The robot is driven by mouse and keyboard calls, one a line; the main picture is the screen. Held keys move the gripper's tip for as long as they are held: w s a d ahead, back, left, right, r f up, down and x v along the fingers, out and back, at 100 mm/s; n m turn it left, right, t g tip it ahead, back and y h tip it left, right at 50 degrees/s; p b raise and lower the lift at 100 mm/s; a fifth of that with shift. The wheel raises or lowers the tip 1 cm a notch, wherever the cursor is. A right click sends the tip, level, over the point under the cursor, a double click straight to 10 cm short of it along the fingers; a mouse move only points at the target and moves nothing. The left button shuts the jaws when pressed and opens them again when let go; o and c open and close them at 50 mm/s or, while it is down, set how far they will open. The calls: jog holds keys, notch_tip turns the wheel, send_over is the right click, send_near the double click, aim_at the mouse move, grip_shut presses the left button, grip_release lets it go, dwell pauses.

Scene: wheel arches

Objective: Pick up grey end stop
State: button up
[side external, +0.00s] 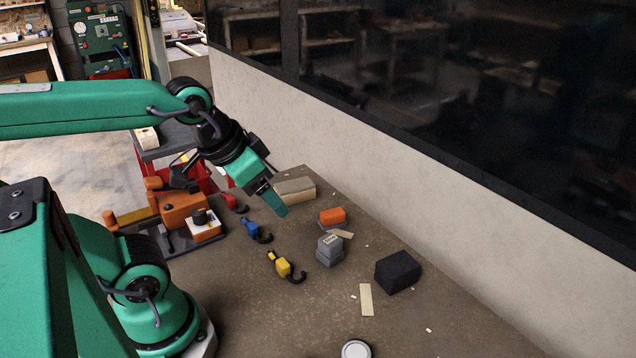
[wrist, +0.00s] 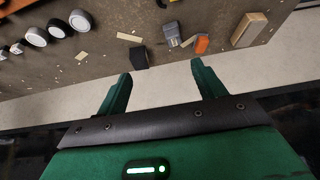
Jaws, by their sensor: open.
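A small grey block with a pale label (side external: 329,249), which looks like the grey end stop, stands on the brown bench top in the side view. It also shows in the wrist view (wrist: 171,34), beyond the space between the fingers. My gripper (side external: 274,197) is open and empty, raised above the bench, up and left of the grey block in the side view. Its two green fingers show spread apart in the wrist view (wrist: 162,78). Nothing is between them.
An orange-topped block (side external: 332,216), a black block (side external: 398,271) and a wood-and-grey block (side external: 295,190) stand near the grey block. Red, blue (side external: 252,229) and yellow (side external: 283,267) hooks lie left. Flat wooden strips lie about. A pale wall (side external: 430,190) runs behind.

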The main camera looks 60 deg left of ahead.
jog(key=shift+w, duration=0.1)
jog(key=n+g, duration=0.2)
jog(key=g, duration=0.3)
send_over(328, 240)
notch_tip(328, 240, down, 15)
jog(key=shift+d+r, duration=0.1)
jog(key=shift+r, duration=0.05)
jog(key=shift+f+g, duration=0.3)
jog(key=shift+f, duration=0.05)
jog(key=shift+f, duration=1.3)
jog(key=shift+f, duration=0.1)
